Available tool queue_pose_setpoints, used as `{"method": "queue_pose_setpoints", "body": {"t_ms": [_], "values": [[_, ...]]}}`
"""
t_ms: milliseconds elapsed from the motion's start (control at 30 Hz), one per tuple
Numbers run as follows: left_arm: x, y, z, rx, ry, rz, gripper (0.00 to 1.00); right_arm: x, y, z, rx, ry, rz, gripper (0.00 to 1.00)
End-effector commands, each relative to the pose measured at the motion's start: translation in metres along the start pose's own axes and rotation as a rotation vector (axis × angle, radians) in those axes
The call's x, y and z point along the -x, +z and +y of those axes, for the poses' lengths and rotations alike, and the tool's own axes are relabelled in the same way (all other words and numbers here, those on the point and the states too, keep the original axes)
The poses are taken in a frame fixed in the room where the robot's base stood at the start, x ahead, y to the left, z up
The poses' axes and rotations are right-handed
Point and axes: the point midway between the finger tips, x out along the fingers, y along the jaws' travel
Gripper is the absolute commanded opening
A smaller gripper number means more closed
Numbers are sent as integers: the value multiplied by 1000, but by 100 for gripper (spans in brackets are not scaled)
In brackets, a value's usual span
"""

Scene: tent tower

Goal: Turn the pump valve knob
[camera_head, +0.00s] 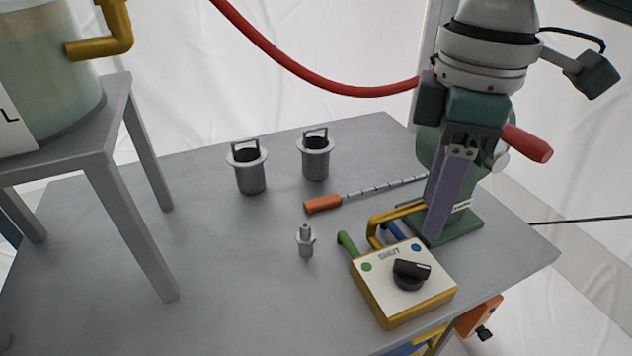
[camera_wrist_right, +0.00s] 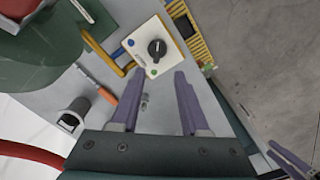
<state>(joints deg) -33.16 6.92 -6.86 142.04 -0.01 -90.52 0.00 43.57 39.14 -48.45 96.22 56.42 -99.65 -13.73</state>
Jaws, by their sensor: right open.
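The pump valve knob (camera_head: 410,273) is black and sits on the white top of a yellow box (camera_head: 387,307). The box has green and blue dots and the word SHUT. The knob (camera_wrist_right: 157,50) also shows in the right wrist view, just beyond the fingertips. My right gripper (camera_head: 434,238) has purple fingers pointing down above the table, behind the box in the head view. In the right wrist view its fingers (camera_wrist_right: 159,74) are apart, with nothing between them. Purple finger-like parts, seemingly my left gripper (camera_wrist_right: 288,160), show at the lower right there; their opening is unclear.
Two grey metal cups (camera_head: 250,171) (camera_head: 316,157), an orange-handled rod (camera_head: 323,204) and a small metal fitting (camera_head: 305,242) are on the grey table (camera_head: 215,285). A green device (camera_head: 462,226) stands behind the box. A raised stand (camera_head: 122,205) holds a tank at left.

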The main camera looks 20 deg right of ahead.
Motion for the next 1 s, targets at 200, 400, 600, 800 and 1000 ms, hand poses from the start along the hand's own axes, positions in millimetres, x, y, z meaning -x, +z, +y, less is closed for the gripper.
{"method": "queue_pose_setpoints", "body": {"t_ms": [200,400,600,800,1000], "values": [[-12,4,1,0,0,1,50,-17,4,5,-6,-2,-11,45],[-22,7,1,0,1,0,50,-54,4,4,-5,-4,-11,45],[-31,10,2,0,1,0,50,-89,4,4,-5,-2,-10,45],[-34,12,2,0,1,0,50,-103,4,5,-5,1,-9,45],[-34,11,2,0,1,-1,50,-104,4,5,-4,1,-9,45]]}}
